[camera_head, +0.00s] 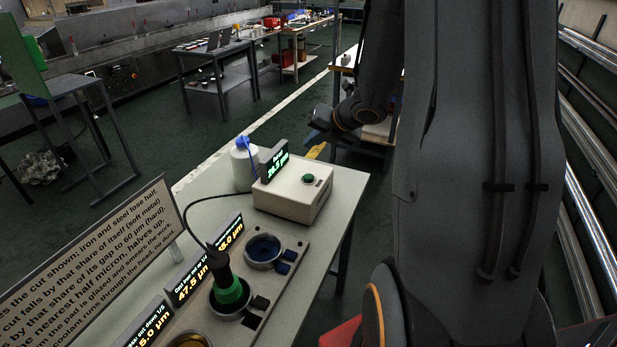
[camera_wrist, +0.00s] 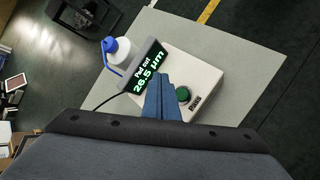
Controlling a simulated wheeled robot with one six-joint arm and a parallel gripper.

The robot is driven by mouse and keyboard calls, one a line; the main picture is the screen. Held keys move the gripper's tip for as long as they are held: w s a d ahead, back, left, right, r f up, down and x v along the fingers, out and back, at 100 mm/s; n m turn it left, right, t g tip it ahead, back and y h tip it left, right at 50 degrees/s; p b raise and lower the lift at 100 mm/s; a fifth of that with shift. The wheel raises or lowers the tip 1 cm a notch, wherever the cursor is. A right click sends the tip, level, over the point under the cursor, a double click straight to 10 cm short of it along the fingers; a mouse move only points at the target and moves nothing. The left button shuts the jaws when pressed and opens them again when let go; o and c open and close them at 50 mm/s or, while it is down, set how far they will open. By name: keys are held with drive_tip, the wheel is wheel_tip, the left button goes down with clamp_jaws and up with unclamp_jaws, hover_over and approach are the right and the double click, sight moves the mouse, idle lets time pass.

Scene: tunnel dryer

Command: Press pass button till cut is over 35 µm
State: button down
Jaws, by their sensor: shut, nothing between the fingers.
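A cream control box (camera_head: 287,200) stands at the far end of the pale table, with a green pass button (camera_head: 308,178) on its top. The wrist view shows the box (camera_wrist: 208,80) and the green button (camera_wrist: 183,95), with a dark label beside it. The box's display (camera_wrist: 144,70) reads "Pad cut 26.5 µm" in green. My gripper (camera_wrist: 163,78) is shut and empty. Its blue fingers appear over the box, just left of the button in the wrist view. I cannot tell their height above it. I cannot make out the fingers in the head view.
A white bottle with a blue spout (camera_head: 243,165) stands behind the box. Nearer are a green-and-black tool (camera_head: 228,285) in a round cup, a blue-lined cup (camera_head: 263,250), small displays including 47.5 µm (camera_head: 192,283), and a printed sign (camera_head: 90,270). A cable runs from the box.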

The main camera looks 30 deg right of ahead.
sight(311, 178)
drive_tip(key=shift+f+b, duration=3.7)
drive_tip(key=shift+f, duration=0.5)
drive_tip(key=shift+f, duration=0.1)
drive_tip(key=shift+f+b, duration=0.35)
drive_tip(key=shift+b, duration=0.1)
drive_tip(key=shift+f+b, duration=0.45)
drive_tip(key=shift+r+p, duration=0.8)
drive_tip(key=shift+r, duration=0.1)
drive_tip(key=shift+r, duration=0.1)
wheel_tip(311, 178, up, 5)
drive_tip(key=p, duration=0.4)
